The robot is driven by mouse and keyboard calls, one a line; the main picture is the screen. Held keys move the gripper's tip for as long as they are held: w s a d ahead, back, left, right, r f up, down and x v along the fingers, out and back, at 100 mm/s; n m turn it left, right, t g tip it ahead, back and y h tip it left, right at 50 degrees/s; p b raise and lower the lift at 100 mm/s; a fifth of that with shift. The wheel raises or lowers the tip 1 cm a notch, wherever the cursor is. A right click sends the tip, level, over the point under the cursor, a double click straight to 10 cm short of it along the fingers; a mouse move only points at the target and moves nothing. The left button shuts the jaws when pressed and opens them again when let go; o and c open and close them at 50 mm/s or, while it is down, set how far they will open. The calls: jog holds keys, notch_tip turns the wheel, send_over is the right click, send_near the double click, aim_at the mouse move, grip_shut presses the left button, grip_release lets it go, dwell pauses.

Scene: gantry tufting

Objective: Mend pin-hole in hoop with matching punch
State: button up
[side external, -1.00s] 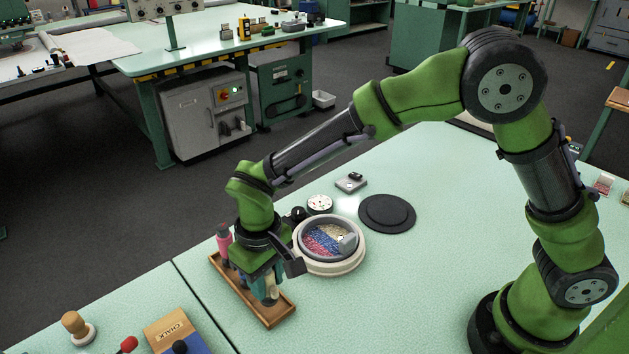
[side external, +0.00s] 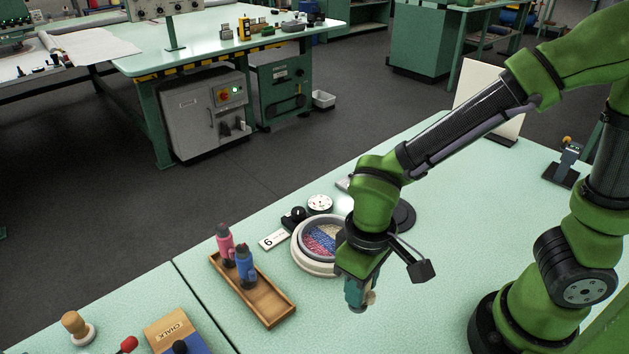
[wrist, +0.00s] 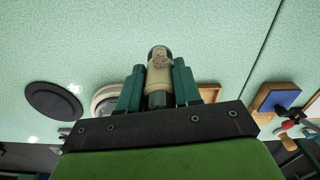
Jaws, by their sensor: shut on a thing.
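The round hoop (side external: 304,261) has a pale rim around pink, blue and cream tufting (side external: 318,238); my arm hides its right part in the side view. A sliver of the hoop shows in the wrist view (wrist: 100,103). My gripper (side external: 360,293) is shut on a cream punch with dark ends (wrist: 158,75), held above the table, in front and to the right of the hoop in the side view. A pink punch (side external: 225,243) and a blue punch (side external: 245,268) stand in a wooden tray (side external: 276,308). I cannot make out the pin-hole.
A card marked 6 (side external: 273,240), a small black item (side external: 294,216) and a white dial (side external: 320,203) lie beside the hoop. A black disc (wrist: 54,101) lies beyond it. A chalk box (side external: 168,331) is at front left.

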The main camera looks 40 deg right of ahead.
jog(key=o, duration=0.4)
jog(key=c, duration=0.3)
jog(key=r, duration=0.8)
jog(key=shift+w+d+r, duration=0.15)
jog(key=shift+w+r, duration=0.05)
jog(key=shift+w, duration=0.1)
jog(key=w+d+m, duration=0.9)
jog(key=w+d, duration=0.3)
jog(key=w, duration=0.3)
jog(key=shift+s+a+f, duration=0.1)
jog(key=shift+a+f, duration=0.05)
jog(key=shift+f, duration=2.7)
jog(key=shift+s+a+f, duration=0.1)
jog(key=shift+f, duration=2.7)
